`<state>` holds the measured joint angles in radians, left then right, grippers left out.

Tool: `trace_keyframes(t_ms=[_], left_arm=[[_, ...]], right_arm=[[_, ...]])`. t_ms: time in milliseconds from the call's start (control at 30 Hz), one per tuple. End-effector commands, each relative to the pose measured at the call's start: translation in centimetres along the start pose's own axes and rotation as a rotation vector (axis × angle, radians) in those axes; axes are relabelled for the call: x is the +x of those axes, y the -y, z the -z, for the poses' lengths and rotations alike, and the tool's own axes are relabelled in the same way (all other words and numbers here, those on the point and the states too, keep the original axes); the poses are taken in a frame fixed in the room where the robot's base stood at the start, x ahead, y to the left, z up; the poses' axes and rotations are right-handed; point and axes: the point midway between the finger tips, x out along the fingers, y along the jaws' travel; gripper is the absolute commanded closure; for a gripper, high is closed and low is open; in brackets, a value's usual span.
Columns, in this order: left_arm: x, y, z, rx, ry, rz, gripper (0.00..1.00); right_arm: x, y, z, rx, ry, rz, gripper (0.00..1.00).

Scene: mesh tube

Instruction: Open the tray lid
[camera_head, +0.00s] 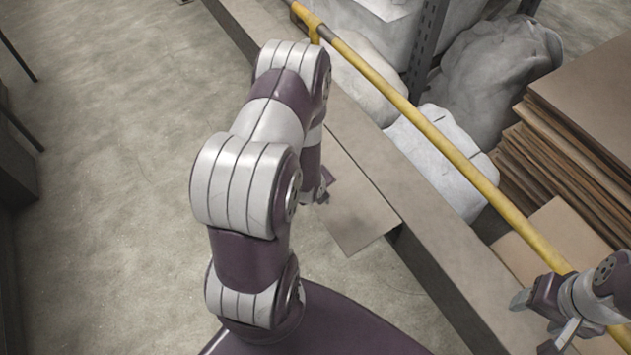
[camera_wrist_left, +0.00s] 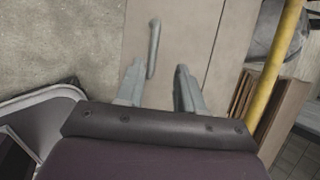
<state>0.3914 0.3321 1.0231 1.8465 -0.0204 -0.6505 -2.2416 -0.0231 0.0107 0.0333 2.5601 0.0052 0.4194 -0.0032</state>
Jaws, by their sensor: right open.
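A flat grey-brown panel (camera_head: 358,218), which looks like the tray lid, sticks out from the long beam beyond my left arm. In the left wrist view the panel (camera_wrist_left: 188,45) carries a slim grey bar handle (camera_wrist_left: 153,48). My left gripper (camera_wrist_left: 158,92) has its two fingers apart with nothing between them. The handle's near end lies just ahead of the gap between them, closer to the left finger. In the head view my left arm mostly hides this gripper and the handle. My right gripper (camera_head: 543,322) is open and empty at the lower right, by the yellow rail.
A yellow rail (camera_head: 440,142) runs diagonally along the beam (camera_head: 425,235). Behind it are pale sacks (camera_head: 437,150), a grey metal post (camera_head: 425,45) and a stack of brown boards (camera_head: 575,150). The concrete floor (camera_head: 110,150) at left is mostly clear.

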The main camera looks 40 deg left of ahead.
Motion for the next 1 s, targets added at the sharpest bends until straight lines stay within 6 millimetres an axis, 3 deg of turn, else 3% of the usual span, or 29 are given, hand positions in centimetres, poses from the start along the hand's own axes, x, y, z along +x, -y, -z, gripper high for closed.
trace_keyframes(t_ms=[100, 300, 900, 1000], left_arm=[[-3.3, 0.2, -0.1, 0.001, 0.003, 0.004, 0.63], [-6.4, 0.2, 0.0, 0.001, 0.001, 0.003, 0.63], [-6.8, 0.1, 0.0, -0.004, 0.001, 0.002, 0.63], [-6.8, -0.2, 0.3, -0.127, -0.012, -0.016, 0.63]], right_arm=[[-0.5, 0.0, 0.1, 0.000, 0.000, 0.000, 0.36], [-0.8, 0.0, 0.1, 0.000, 0.000, 0.000, 0.36], [-0.8, 0.0, 0.1, 0.000, 0.000, 0.000, 0.36], [-0.8, 0.0, 0.1, 0.000, 0.000, 0.000, 0.36]])
